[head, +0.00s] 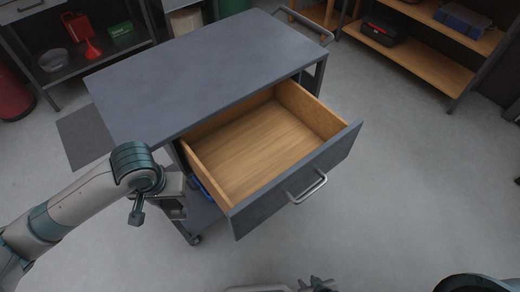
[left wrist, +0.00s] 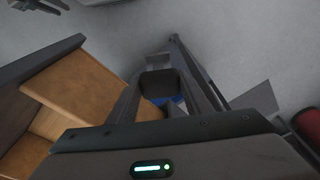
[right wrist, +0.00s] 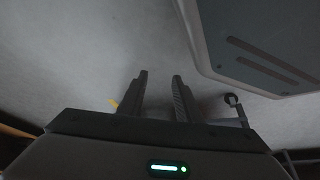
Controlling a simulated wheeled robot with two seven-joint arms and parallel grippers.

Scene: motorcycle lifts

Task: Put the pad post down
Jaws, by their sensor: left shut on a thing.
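The pad post (left wrist: 158,82) is a dark grey piece between the fingers of my left gripper (left wrist: 163,98) in the left wrist view. My left gripper is shut on it. In the head view my left gripper (head: 174,205) is beside the left side of the cart (head: 205,62), below its top and left of the open drawer (head: 258,150). I cannot clearly make out the post there. My right gripper (right wrist: 160,98) is open and empty over bare floor in the right wrist view. It shows only partly at the bottom edge of the head view.
The cart's grey top is bare and its wooden drawer is empty. A blue thing (head: 203,189) lies low under the drawer. A shelf at the left holds a red funnel (head: 92,49) and a bowl (head: 53,60). Wooden shelves (head: 425,60) stand at the back right. Front floor is clear.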

